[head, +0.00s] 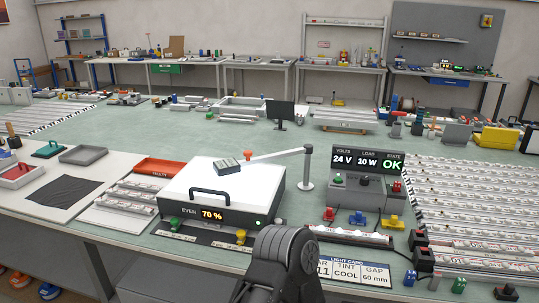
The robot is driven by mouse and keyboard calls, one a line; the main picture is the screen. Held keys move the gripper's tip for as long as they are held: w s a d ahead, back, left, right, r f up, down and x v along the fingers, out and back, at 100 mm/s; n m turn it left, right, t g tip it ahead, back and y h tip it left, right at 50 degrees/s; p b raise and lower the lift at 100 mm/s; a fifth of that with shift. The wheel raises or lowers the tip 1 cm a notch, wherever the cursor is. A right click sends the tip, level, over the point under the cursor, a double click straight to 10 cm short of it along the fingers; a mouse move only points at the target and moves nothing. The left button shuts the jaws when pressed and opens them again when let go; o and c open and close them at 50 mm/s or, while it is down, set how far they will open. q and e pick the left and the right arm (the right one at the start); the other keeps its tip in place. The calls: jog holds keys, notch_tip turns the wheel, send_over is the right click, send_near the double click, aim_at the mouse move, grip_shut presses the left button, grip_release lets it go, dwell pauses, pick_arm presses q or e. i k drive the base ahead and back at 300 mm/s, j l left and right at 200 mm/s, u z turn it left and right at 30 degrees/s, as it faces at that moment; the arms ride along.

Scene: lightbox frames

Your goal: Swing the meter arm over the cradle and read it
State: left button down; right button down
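The meter arm (277,154) is a thin white bar on a grey upright post (307,168). It reaches left to an orange joint (248,155) and a small grey meter head (227,166), which sits over the top of a white box (222,187). The box has a black handle and a display reading EVEN 70 %, with a green light. I cannot tell which part is the cradle. A dark link of one of my arms (280,265) rises at the bottom centre, in front of the box. No gripper fingers show.
A console (364,180) right of the post reads 24 V, 10 W and OK. Coloured clamps (360,217) and a light card (352,272) lie in front. Rows of light strips (465,205) fill the right. An orange tray (162,168) stands behind left.

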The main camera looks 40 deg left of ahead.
aim_at(224, 167)
jog(key=i+l, duration=0.5)
jog(key=i, duration=0.2)
jog(key=u, duration=1.95)
jog(key=z, duration=1.55)
jog(key=k+j, duration=0.25)
jog(key=j, duration=0.2)
jog(key=k+j, duration=0.25)
jog(key=j, duration=0.15)
jog(key=k+j+z, duration=0.1)
jog(key=k+j, duration=0.15)
jog(key=j, duration=0.2)
